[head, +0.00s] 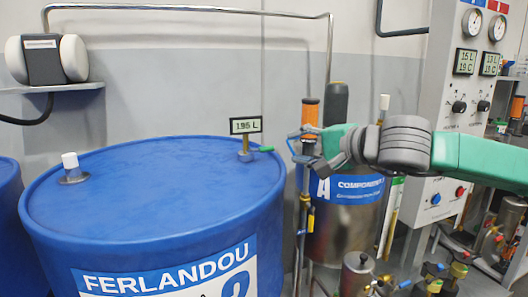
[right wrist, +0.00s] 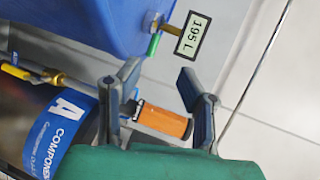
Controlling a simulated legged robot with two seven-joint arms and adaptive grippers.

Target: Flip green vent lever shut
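The green vent lever (head: 265,149) sticks out to the right from the brass fitting (head: 246,148) under the 195 L display, on top of the blue drum (head: 150,190). The lever also shows in the right wrist view (right wrist: 153,45), beside the drum edge. My right gripper (head: 303,149) is just right of the lever, apart from it. In the right wrist view its two fingers (right wrist: 158,78) are spread with nothing held between them, and the lever lies beyond the fingertips. My left gripper is in neither view.
An orange-handled part (head: 310,111) and a steel "Component A" tank (head: 345,215) stand close to my right gripper. A control panel (head: 440,130) with gauges is at the right. A white cap (head: 70,161) sits on the drum; the rest of its top is clear.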

